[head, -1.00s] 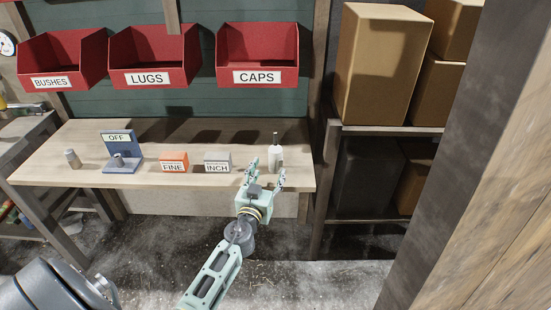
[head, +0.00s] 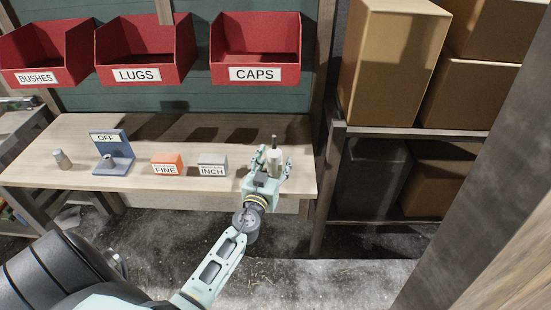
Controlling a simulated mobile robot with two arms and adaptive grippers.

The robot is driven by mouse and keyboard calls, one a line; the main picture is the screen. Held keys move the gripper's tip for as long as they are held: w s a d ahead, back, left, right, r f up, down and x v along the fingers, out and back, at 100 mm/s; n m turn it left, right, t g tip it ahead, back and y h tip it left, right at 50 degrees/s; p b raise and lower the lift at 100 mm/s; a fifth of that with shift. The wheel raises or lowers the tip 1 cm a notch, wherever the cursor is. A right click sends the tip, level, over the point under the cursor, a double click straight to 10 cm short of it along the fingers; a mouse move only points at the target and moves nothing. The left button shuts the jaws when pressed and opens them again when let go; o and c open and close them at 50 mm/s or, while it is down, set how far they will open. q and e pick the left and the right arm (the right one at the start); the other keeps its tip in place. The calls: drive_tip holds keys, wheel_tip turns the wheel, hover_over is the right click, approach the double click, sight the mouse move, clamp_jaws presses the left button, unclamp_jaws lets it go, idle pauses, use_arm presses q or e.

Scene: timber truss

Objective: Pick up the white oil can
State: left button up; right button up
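The white oil can (head: 275,157) stands upright near the right end of the wooden bench (head: 215,130). It is a small white bottle with a dark, narrow spout. My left gripper (head: 272,165) reaches in from the front with its pale green fingers spread, one on each side of the can in the picture. The gripper hides the can's lower part. I cannot tell whether the fingers touch it. My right gripper does not show.
Left of the can on the bench are a grey INCH box (head: 212,164), an orange FINE box (head: 167,164), a blue OFF stand (head: 112,155) and a small metal cylinder (head: 62,160). Red bins (head: 255,52) hang above. A shelf with cardboard boxes (head: 385,65) stands right; a timber post (head: 470,200) is nearer.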

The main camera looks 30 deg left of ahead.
use_arm(q)
drive_tip(key=shift+s+r, duration=0.1)
drive_tip(key=shift+s, duration=0.05)
drive_tip(key=shift+c, duration=0.9)
drive_tip(key=shift+w+f, duration=0.2)
drive_tip(key=c, duration=0.4)
clamp_jaws()
drive_tip(key=shift+r, duration=0.1)
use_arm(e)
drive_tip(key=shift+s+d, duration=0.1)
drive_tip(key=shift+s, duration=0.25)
